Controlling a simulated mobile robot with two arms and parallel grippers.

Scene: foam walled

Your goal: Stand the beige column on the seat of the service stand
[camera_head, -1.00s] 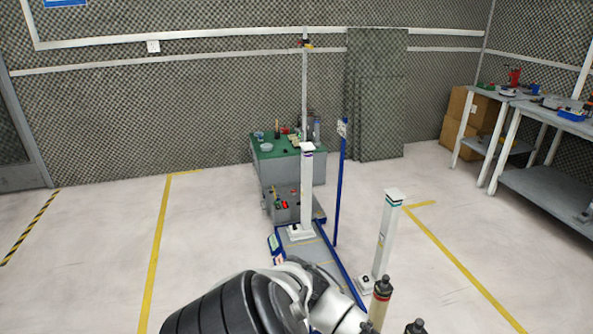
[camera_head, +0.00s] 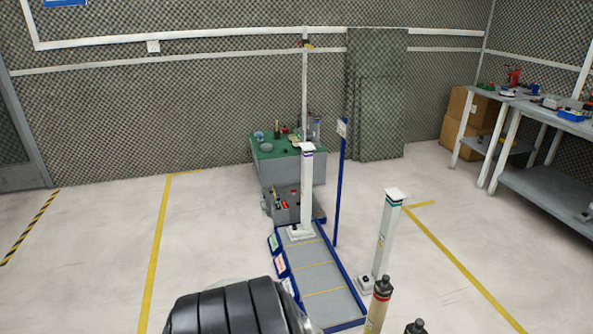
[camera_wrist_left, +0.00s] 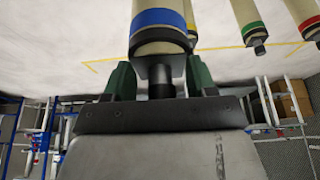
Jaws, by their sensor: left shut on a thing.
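My left gripper (camera_wrist_left: 158,82) is shut on the black knob at the end of a beige column (camera_wrist_left: 162,46) with a blue band. The column runs out of the top of the wrist view, so its other end is hidden. A blue-rimmed grey platform (camera_head: 325,275) lies on the floor in the head view. It looks like the service stand, but I cannot tell which part is the seat. A white post (camera_head: 307,190) with a purple band stands upright at its far end. The head view shows only my left arm at the bottom, not the gripper. My right gripper is not in view.
A beige column with a red band (camera_head: 378,308) stands right of the platform's near end, with another black knob (camera_head: 415,327) beside it. A white teal-banded post (camera_head: 385,240) stands right of the platform. A green-topped bench (camera_head: 285,150) is behind. The left floor is clear.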

